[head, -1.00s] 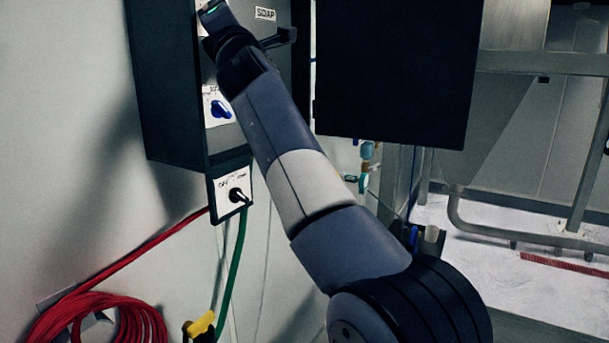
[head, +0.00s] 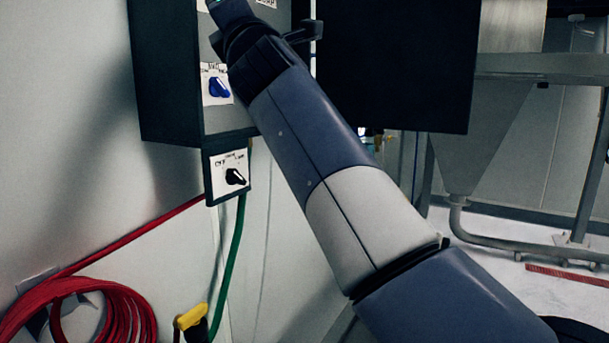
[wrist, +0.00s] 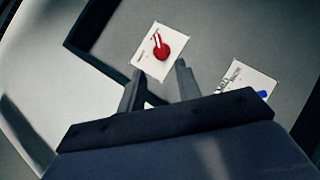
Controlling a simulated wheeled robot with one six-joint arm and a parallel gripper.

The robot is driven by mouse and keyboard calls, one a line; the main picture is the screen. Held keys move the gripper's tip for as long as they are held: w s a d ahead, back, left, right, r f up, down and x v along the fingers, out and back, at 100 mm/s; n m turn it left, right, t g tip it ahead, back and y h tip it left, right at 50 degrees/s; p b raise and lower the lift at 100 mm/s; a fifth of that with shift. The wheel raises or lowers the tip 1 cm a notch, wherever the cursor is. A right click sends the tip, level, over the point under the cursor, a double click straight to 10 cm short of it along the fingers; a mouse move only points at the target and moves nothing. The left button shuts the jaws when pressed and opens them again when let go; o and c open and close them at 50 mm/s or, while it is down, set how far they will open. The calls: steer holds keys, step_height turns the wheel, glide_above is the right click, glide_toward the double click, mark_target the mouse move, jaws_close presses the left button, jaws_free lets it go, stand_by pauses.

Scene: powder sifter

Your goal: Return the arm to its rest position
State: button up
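My arm (head: 345,215) reaches from the lower right up to the dark control box in the head view. Its far end is at the top edge, and the fingertips cannot be made out there. In the wrist view my gripper (wrist: 158,82) has its two grey fingers apart, with nothing between them. A red knob (wrist: 161,48) on a white label lies beyond the fingertips on the panel. No contact shows.
The control box (head: 165,80) carries a blue knob (head: 219,88) and, below, a black switch (head: 235,177). Red hose (head: 125,305) hangs coiled at lower left beside a green cable (head: 232,250). A dark panel (head: 400,70) and metal frame (head: 540,65) stand to the right.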

steer(key=w+a+r+n+g+y+p, duration=0.3)
steer(key=w+r+n+y+p, duration=0.2)
steer(key=w+n+y+p, duration=0.3)
steer(key=shift+w+a+r+n+g+y, duration=0.3)
steer(key=shift+n+y, duration=0.7)
steer(key=shift+n, duration=1)
steer(key=shift+f, duration=0.1)
